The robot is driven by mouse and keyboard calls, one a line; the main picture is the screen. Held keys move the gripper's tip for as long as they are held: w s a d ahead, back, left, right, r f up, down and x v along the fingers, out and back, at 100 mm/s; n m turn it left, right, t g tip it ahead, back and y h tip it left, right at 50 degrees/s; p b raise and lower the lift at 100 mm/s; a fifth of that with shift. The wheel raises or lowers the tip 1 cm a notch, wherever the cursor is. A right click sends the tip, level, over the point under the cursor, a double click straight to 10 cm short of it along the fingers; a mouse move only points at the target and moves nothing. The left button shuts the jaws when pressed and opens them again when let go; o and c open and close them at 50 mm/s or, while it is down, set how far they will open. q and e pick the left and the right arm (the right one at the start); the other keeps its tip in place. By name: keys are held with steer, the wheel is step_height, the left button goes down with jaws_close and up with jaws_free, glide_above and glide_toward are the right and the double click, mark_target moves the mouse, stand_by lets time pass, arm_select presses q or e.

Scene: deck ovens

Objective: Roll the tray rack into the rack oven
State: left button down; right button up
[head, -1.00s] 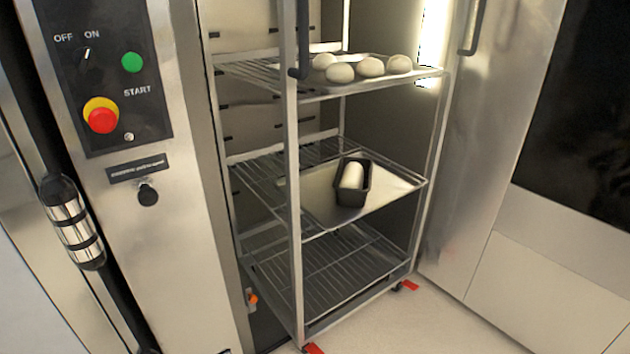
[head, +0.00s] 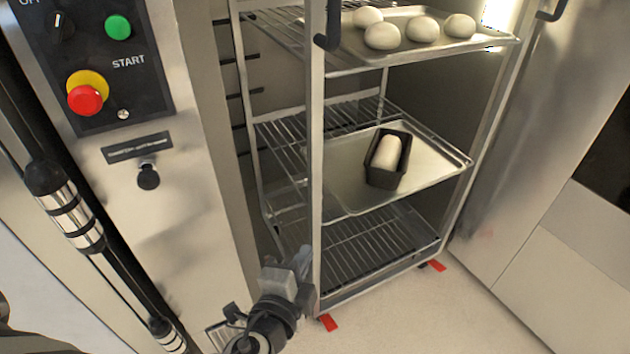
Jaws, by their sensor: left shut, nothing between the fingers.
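The tray rack (head: 316,180) stands upright in the mouth of the rack oven (head: 200,160), its near post and front edge still outside the opening. Its upper tray (head: 345,62) carries several pale dough balls (head: 383,36). Its middle tray (head: 430,170) holds a dark loaf tin (head: 382,178) with dough in it. The lowest shelf (head: 370,250) is a bare wire grid. My left gripper (head: 303,262) is low in the picture, shut and empty, close beside the rack's near post; I cannot tell whether it touches. My right gripper is not in view.
The control panel (head: 90,60) with a red stop button (head: 85,100) is at the left. The open oven door (head: 540,130) stands at the right. Red caster pedals (head: 328,322) show at the rack's foot. The pale floor (head: 430,320) in front is clear.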

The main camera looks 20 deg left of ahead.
arm_select(q)
step_height(320, 180, up, 3)
steer(key=w+m+t, duration=0.1)
steer(key=m+t, duration=0.1)
steer(key=p, duration=0.2)
glide_toward(319, 177)
steer(key=w+d, duration=0.3)
steer(key=w+a, duration=0.2)
steer(key=a, duration=0.1)
steer(key=shift+w, duration=0.15)
steer(key=shift+w+a, duration=0.25)
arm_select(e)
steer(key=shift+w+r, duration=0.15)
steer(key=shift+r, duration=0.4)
